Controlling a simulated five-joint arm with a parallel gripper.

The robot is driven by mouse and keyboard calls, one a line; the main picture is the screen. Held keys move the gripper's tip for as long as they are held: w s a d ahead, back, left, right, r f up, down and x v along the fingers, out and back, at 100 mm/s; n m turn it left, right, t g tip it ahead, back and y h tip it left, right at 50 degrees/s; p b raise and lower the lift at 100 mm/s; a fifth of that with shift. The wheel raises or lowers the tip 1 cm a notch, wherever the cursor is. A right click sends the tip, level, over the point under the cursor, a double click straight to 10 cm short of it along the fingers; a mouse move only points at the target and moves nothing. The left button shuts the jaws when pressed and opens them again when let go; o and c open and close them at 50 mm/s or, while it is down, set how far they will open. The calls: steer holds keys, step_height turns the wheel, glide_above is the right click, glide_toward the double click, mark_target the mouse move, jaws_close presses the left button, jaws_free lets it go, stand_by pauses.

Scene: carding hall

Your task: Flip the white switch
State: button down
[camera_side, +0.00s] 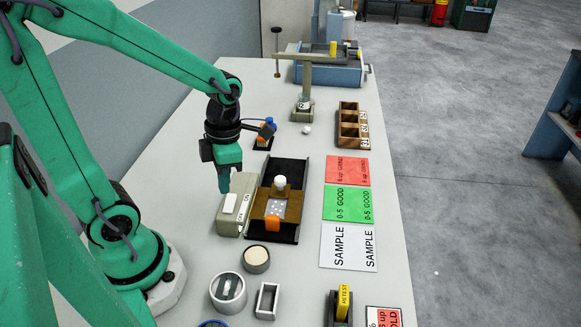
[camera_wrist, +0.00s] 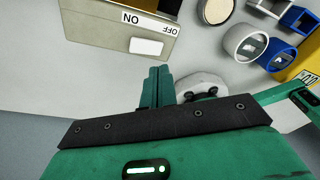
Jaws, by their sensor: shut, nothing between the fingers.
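The white switch (camera_side: 230,203) is a flat rocker on top of a beige-grey box (camera_side: 223,225), left of a brown wooden unit. In the wrist view the switch (camera_wrist: 146,46) lies near one edge of the box (camera_wrist: 95,27), beside printed ON and OFF labels. Which way it is set I cannot tell. My gripper (camera_side: 224,188) is shut and empty, pointing down close to the switch's far end in the side view. In the wrist view the closed fingertips of my gripper (camera_wrist: 158,70) appear just short of the switch, with a small gap in the picture.
The brown unit (camera_side: 289,238) with an orange tab and white knob stands right of the box. A round cream-topped pot (camera_side: 256,259) and grey ring (camera_side: 228,292) stand nearer. Red (camera_side: 347,171), green (camera_side: 348,205) and white SAMPLE (camera_side: 348,247) cards lie right.

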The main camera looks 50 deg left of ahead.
steer(key=shift+r, duration=1)
step_height(320, 180, up, 10)
steer(key=d+m+t, duration=0.2)
steer(key=m+t, duration=0.5)
steer(key=m, duration=2.6)
steer(key=shift+d+r, duration=0.2)
steer(key=shift+r, duration=0.05)
